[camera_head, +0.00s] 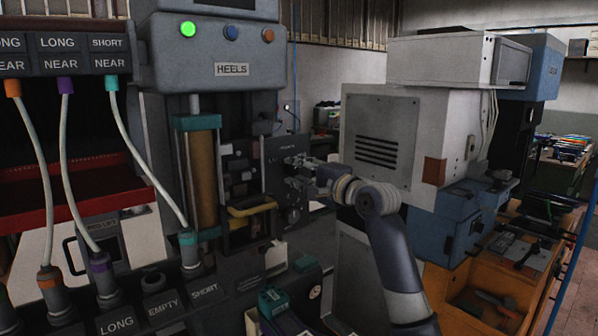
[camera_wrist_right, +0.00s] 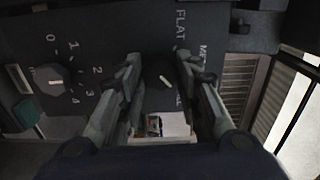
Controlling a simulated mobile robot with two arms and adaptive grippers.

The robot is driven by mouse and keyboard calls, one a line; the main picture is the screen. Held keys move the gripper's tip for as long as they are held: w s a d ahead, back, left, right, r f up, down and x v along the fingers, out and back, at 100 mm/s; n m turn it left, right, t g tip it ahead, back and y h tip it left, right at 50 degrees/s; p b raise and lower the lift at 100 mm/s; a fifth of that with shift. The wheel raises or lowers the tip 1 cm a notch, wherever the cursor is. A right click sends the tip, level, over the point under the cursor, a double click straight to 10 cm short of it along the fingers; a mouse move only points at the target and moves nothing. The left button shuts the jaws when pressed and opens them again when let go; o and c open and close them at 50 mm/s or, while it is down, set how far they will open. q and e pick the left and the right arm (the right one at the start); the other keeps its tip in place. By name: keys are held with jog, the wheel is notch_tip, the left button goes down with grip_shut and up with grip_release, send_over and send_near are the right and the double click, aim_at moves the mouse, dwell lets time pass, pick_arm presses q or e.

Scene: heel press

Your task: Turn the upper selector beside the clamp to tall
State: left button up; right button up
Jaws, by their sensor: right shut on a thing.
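The upper selector (camera_wrist_right: 155,84) is a dark knob with a white pointer mark, seen between my fingers in the wrist view. Around it are the labels FLAT, a partly hidden one starting ME, and one ending in AL or ALL, mostly covered. In the head view the gripper hides the knob. My left gripper is not in view.
A second dial (camera_wrist_right: 56,82) numbered 0 to 4 sits on the same panel; it also shows below my gripper in the head view (camera_head: 293,215). The heel press (camera_head: 210,50) has a lit green button (camera_head: 188,29). A grey machine cabinet (camera_head: 375,140) stands right of the panel.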

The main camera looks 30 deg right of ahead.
jog(key=shift+r, duration=0.1)
jog(key=o, duration=1)
jog(key=shift+o, duration=0.2)
jog(key=s+d, duration=0.1)
jog(key=s, duration=1.1)
